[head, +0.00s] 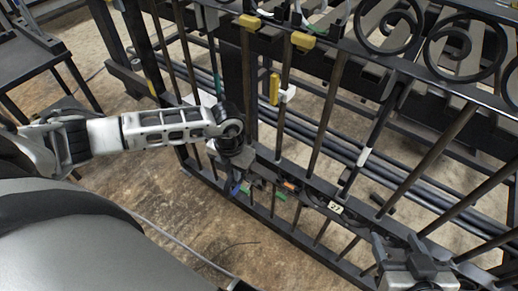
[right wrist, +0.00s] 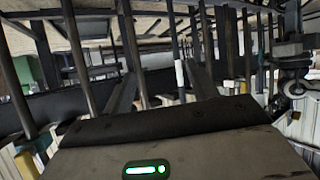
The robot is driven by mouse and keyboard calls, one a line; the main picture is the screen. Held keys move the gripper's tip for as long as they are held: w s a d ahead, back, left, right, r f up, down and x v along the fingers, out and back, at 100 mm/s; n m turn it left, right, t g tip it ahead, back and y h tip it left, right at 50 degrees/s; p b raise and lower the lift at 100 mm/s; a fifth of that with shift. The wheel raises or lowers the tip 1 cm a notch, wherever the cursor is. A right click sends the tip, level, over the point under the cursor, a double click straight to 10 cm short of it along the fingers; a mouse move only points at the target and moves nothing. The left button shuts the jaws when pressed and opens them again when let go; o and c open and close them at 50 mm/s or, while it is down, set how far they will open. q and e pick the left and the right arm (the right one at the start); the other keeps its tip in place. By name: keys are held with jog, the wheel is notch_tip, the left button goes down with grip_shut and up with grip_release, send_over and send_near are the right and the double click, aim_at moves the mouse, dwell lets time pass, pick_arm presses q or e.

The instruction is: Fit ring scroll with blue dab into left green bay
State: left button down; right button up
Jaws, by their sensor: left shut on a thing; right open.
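My left gripper (head: 238,178) points down at the lower rail of the black gate (head: 310,199), at the left part of it. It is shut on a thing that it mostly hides. A small blue patch (head: 236,188) shows at its fingertips; I take it for the ring scroll's dab, but the ring shape cannot be made out. A green mark (head: 245,190) lies just right of the blue, and another green mark (head: 280,196) further right. Whether the scroll is seated or apart from the rail cannot be told. My right gripper (head: 400,246) is open at the lower right; its fingers also show in the right wrist view (right wrist: 163,92).
An orange mark (head: 289,185) and a tag reading 27 (head: 335,208) sit on the lower rail. Yellow clamps (head: 303,41) and large black scrolls (head: 388,25) are along the top. Upright bars crowd both grippers. A dark chair (head: 35,55) stands at left; floor before the gate is open.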

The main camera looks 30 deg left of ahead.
pick_arm(q)
jog(key=w+r+n+b, duration=0.2)
jog(key=w+n+b, duration=0.6)
jog(key=n, duration=0.9)
notch_tip(320, 180, down, 10)
jog(key=w+b, duration=0.2)
jog(key=b, duration=0.3)
jog(key=shift+w+a+r+m+b, duration=0.2)
jog(key=shift+a+m+b, duration=0.1)
jog(key=shift+b, duration=0.1)
pick_arm(e)
jog(key=s+a+f+m, duration=0.1)
jog(key=s+f+m, duration=0.2)
jog(key=f, duration=1.1)
jog(key=shift+a+f+g, duration=0.2)
jog(key=shift+f+g, duration=0.1)
jog(key=shift+f, duration=0.1)
pick_arm(q)
jog(key=shift+p, duration=0.45)
pick_arm(e)
jog(key=shift+r, duration=0.55)
